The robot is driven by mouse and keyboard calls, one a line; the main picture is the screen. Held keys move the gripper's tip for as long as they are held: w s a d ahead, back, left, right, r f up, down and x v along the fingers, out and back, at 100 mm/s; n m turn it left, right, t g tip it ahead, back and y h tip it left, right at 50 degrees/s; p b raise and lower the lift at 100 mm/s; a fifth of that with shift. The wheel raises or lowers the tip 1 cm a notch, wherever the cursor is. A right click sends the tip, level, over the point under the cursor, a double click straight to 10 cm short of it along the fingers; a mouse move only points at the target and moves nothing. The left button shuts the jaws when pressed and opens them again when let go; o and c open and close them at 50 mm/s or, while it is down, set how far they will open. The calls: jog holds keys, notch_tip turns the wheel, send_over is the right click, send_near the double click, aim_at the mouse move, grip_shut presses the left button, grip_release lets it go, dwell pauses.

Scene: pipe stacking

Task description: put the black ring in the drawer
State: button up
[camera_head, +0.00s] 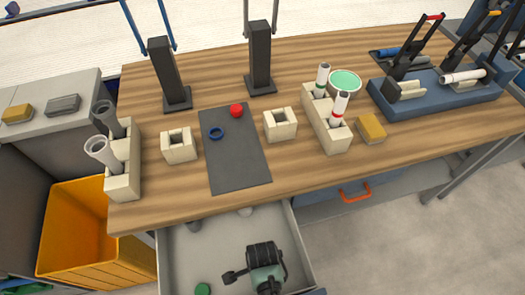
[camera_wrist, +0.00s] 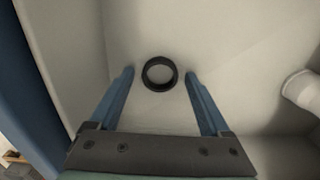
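The black ring (camera_wrist: 147,73) lies on the pale floor of the open drawer in the wrist view. My gripper (camera_wrist: 160,80) is open above it, with one blue finger on each side. Gaps show between the ring and both fingertips. In the head view my gripper hangs over the open drawer (camera_head: 177,262), and its fingertips cannot be made out. The ring cannot be made out in that view.
A pale pipe (camera_wrist: 302,89) lies in the drawer, right of the ring. A green disc (camera_head: 202,289) is also in the drawer. A yellow bin (camera_head: 85,235) stands left.

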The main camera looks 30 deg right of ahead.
jog(key=shift+r, duration=0.1)
notch_tip(320, 180, up, 12)
jog(key=p, duration=0.2)
jog(key=w+d+r+n+t+h, duration=0.2)
jog(key=w+r+n+t, duration=0.4)
jog(key=w+r, duration=1.05)
jog(key=w+a+r+n+t, duration=0.25)
jog(key=w+r+t, duration=0.2)
jog(key=r, duration=0.65)
jog(key=w+a+r+n+t, duration=0.1)
jog(key=w+r+n+t, duration=0.3)
jog(key=r, duration=0.8)
jog(key=s+a+r+n+t, duration=0.1)
jog(key=a+r+n+t, duration=0.15)
jog(key=r, duration=0.55)
jog(key=s+a+r+n+t, duration=0.1)
jog(key=r+t, duration=0.2)
jog(key=r, duration=0.6)
jog(key=s+a+r+n+t+y, duration=0.1)
jog(key=s+a+r+n+t, duration=0.1)
jog(key=s+r, duration=0.4)
jog(key=s+a+r+n+t+y, duration=0.1)
jog(key=s+r+t, duration=0.4)
jog(key=r, duration=0.7)
jog(key=shift+s+a+n, duration=0.4)
jog(key=shift+a+n, duration=0.35)
jog(key=shift+n, duration=0.35)
